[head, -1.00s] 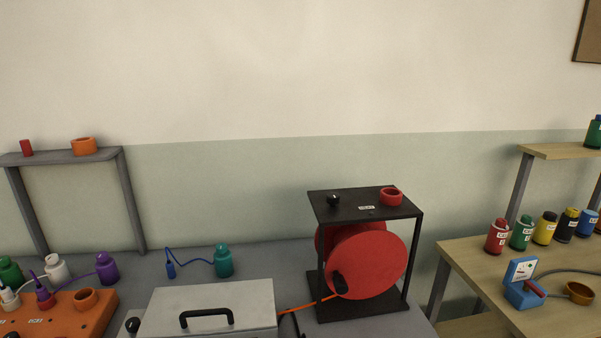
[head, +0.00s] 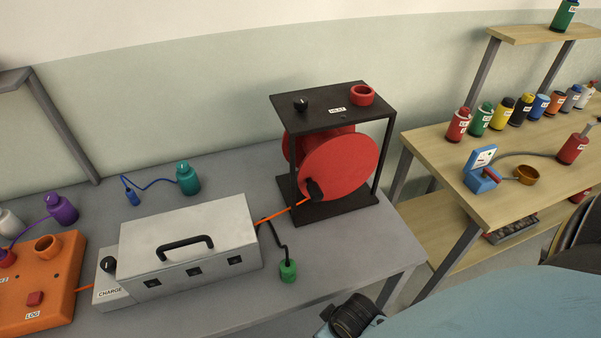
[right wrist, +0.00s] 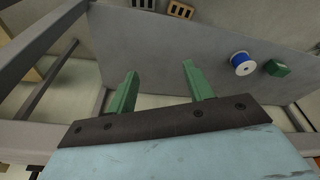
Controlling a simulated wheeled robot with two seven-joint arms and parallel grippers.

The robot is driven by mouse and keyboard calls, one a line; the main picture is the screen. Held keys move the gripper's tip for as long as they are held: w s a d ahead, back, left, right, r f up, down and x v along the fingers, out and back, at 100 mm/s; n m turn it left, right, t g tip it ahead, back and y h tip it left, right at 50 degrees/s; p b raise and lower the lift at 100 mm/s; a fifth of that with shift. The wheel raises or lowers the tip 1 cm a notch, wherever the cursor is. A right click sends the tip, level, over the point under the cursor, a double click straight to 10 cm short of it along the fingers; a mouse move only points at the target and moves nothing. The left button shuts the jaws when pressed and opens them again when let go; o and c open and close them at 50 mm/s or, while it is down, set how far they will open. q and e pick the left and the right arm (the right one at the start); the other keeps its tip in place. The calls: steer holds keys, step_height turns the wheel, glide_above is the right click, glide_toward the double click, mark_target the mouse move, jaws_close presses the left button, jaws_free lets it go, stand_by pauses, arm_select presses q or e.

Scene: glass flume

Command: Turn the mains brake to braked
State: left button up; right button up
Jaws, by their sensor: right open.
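A black stand (head: 388,118) holds a red cable reel (head: 340,166) on the grey bench. Its top carries a small black knob (head: 301,104), a red ring (head: 361,95) and a white label (head: 338,109) too small to read surely. I cannot tell for certain which part is the mains brake, nor its setting. My right gripper (right wrist: 158,70) shows in the right wrist view, its green fingers apart with nothing between them. The reel stand does not show in that view. My left gripper is out of view.
A grey box (head: 190,235) with a black handle stands left of the reel, joined by an orange cable. A green plug (head: 288,271) lies in front. A wooden table (head: 440,160) with several bottles stands right, across a gap. The bench's front right is clear.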

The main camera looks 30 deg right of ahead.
step_height(320, 180, up, 13)
steer(key=w+t+p, duration=0.1)
steer(key=w, duration=0.1)
steer(key=w+a+r+n+t+y, duration=0.1)
steer(key=w+a+r+n+t, duration=0.2)
steer(key=w+r+n+t, duration=0.6)
steer(key=w+a+r+n+t+y, duration=0.1)
steer(key=w+a+r+n+t, duration=0.2)
steer(key=w+r, duration=1.15)
steer(key=w+a+r+n+g+y, duration=0.35)
steer(key=a+r+n+y, duration=0.35)
steer(key=n, duration=0.7)
steer(key=w+a+r+n+g+y, duration=0.4)
steer(key=a+n+y, duration=0.4)
steer(key=n, duration=0.6)
step_height(320, 180, up, 6)
steer(key=n+g+h, duration=0.8)
steer(key=n+h, duration=0.4)
steer(key=h, duration=0.5)
glide_above(301, 99)
step_height(301, 99, down, 13)
steer(key=shift+r+p, duration=0.15)
steer(key=shift+p, duration=0.7)
